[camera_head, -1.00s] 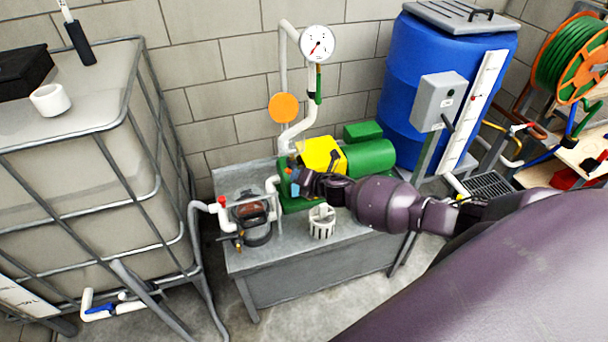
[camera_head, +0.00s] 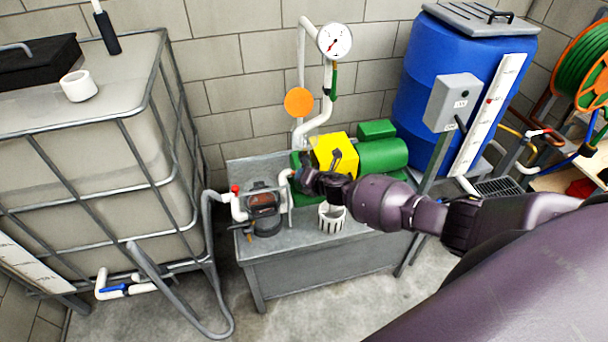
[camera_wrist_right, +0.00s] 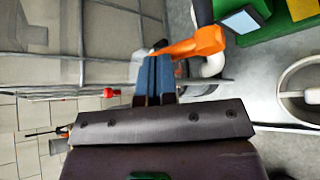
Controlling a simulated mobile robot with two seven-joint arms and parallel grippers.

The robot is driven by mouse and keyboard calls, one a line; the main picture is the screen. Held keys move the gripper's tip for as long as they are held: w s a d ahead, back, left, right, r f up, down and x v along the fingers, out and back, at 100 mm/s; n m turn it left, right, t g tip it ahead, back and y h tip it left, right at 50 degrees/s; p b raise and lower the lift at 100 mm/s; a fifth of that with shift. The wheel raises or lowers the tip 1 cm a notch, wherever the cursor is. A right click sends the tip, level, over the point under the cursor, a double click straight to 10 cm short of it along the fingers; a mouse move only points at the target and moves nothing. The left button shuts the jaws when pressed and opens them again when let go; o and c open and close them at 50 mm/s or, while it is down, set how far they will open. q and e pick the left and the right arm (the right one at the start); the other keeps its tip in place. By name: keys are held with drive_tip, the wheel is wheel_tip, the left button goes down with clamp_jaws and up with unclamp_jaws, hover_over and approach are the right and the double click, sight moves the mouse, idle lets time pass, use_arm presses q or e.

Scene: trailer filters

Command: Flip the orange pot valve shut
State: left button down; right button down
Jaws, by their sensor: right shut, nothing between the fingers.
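The orange valve handle (camera_wrist_right: 196,43) shows in the right wrist view, just beyond my right gripper's fingertips. It is a short lever by a white pipe, and the fingertips overlap its near end; I cannot tell whether they touch. My right gripper (camera_wrist_right: 155,72) is shut with nothing between its blue-grey fingers. In the head view my right gripper (camera_head: 302,180) is above the bench, right of the strainer pot (camera_head: 264,208) and in front of the yellow pump part; there it hides the orange handle. My left gripper is out of view.
A white basket (camera_head: 331,222) stands on the grey bench (camera_head: 290,242) below my right forearm. The green pump motor (camera_head: 382,156) and blue barrel (camera_head: 440,95) are behind the arm. A caged tank (camera_head: 85,165) stands left. The orange disc (camera_head: 298,102) is at the wall.

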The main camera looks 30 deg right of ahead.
drive_tip(key=shift+d, duration=0.1)
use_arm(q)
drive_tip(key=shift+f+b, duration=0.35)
use_arm(e)
drive_tip(key=shift+s+d+f, duration=0.2)
drive_tip(key=shift+d+f, duration=0.1)
drive_tip(key=shift+d, duration=0.35)
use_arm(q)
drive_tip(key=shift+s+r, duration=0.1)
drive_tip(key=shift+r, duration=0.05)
use_arm(e)
drive_tip(key=shift+d+r, duration=0.1)
